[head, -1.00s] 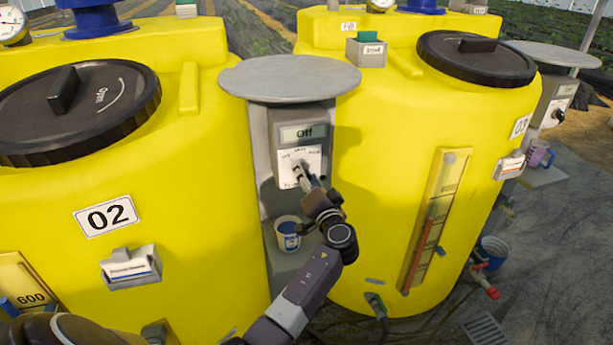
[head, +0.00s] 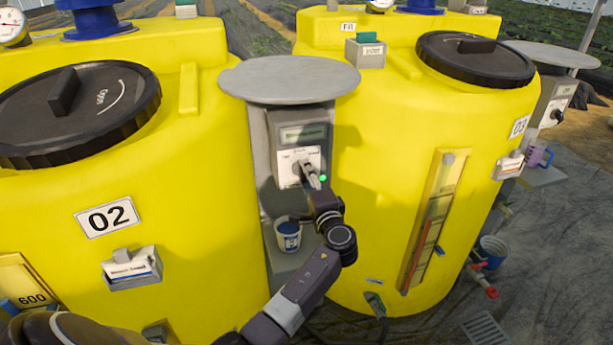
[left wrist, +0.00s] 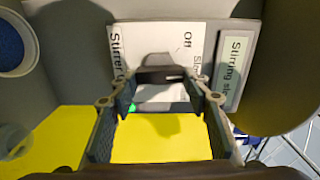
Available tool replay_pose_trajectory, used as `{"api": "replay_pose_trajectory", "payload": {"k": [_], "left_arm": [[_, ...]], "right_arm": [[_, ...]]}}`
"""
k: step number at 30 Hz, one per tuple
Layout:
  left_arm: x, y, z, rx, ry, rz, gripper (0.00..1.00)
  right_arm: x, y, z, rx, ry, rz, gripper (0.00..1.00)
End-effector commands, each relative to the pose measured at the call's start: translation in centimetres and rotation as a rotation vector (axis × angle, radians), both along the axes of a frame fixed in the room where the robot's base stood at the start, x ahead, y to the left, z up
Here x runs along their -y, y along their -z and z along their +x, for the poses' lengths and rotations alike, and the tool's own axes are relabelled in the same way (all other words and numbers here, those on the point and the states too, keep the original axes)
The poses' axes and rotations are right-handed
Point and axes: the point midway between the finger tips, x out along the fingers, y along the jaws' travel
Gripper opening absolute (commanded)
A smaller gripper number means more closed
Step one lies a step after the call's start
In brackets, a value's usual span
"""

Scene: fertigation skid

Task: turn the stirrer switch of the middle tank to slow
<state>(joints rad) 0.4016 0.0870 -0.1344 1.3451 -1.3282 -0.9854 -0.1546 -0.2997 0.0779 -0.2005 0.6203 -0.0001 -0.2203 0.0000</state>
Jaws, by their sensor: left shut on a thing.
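The stirrer switch box (head: 300,150) stands between the yellow tank labelled 02 (head: 108,217) and the yellow tank at the right. Its white switch plate (head: 287,173) carries a knob, mostly hidden by my fingers in the head view. In the left wrist view the grey knob (left wrist: 158,62) sits between my fingertips, below the word Off. The display (left wrist: 234,68) there begins "Stirring sl", its end hidden. My left gripper (head: 309,175) is shut on the knob; it also shows in the left wrist view (left wrist: 158,84). My right gripper is not in view.
A round grey cover (head: 290,78) overhangs the switch box. A white and blue cup (head: 288,236) stands below the box, close to my left arm. The right tank has a level gauge (head: 432,220). Another switch box (head: 552,105) stands at the far right.

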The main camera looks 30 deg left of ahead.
Motion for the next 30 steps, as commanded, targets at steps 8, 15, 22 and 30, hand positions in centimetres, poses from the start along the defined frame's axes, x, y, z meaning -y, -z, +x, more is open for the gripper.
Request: {"api": "replay_pose_trajectory", "payload": {"k": [8,15,22,30], "left_arm": [[0.05,0.13,0.0,-0.033,0.001,0.027,0.2],[0.05,0.15,0.0,-0.034,0.001,0.026,0.2],[0.05,0.13,-0.01,-0.033,0.001,0.027,0.59],[0.03,0.07,-0.01,-0.032,0.0,0.026,0.62]], "right_arm": [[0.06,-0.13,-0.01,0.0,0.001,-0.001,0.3],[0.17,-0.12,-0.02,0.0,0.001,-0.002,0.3],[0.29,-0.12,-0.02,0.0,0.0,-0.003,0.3],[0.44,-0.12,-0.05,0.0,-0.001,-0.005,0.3]]}}
